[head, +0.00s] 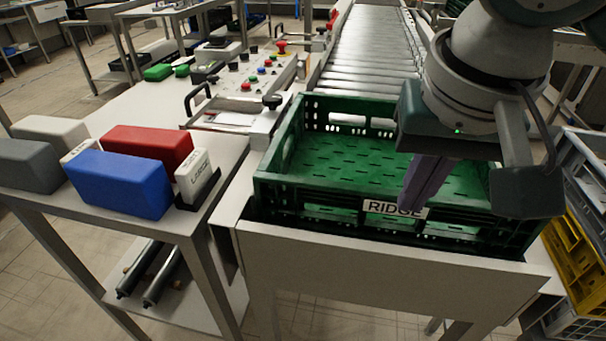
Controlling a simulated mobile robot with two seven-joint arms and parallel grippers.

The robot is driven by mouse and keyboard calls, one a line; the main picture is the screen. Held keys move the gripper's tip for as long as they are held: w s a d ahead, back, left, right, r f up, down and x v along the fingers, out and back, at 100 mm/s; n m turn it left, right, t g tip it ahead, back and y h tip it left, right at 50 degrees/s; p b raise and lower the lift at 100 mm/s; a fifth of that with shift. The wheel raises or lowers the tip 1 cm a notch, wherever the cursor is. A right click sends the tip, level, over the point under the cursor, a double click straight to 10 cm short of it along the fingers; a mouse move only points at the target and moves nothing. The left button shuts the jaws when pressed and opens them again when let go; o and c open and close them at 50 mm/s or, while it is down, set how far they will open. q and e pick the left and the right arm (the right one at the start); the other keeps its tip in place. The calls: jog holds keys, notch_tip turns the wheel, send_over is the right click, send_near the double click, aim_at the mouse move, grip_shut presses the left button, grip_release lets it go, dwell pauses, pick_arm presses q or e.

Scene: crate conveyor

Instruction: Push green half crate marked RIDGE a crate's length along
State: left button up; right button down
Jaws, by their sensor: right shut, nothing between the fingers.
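The green half crate (283,190) stands upright at the near end of the roller conveyor (372,45). A white label reading RIDGE (380,207) is on its near wall. The crate's visible floor is empty. My right gripper (408,208) is shut with nothing in it. Its purple fingers point down at the crate's near wall, over the right end of the label. I cannot tell whether they touch the wall. My right arm and gripper hide the crate's right part. My left gripper is not in view.
Rollers run clear beyond the crate. A control panel (262,68) with buttons and a clamp lies left of the conveyor. A side table holds blue (120,184), red (150,146) and grey blocks. Stacked grey and yellow crates (577,262) stand at the right.

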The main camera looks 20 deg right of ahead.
aim_at(394, 230)
jog(key=shift+m, duration=0.4)
jog(key=b+x, duration=0.1)
jog(key=x, duration=0.6)
jog(key=b+x, duration=0.1)
jog(key=x, duration=0.2)
jog(key=shift+w+d+f+b, duration=0.15)
jog(key=shift+w+d+b, duration=0.15)
jog(key=shift+d, duration=0.15)
jog(key=shift+w+d+f, duration=0.1)
jog(key=shift+w+f, duration=0.05)
jog(key=shift+f, duration=0.4)
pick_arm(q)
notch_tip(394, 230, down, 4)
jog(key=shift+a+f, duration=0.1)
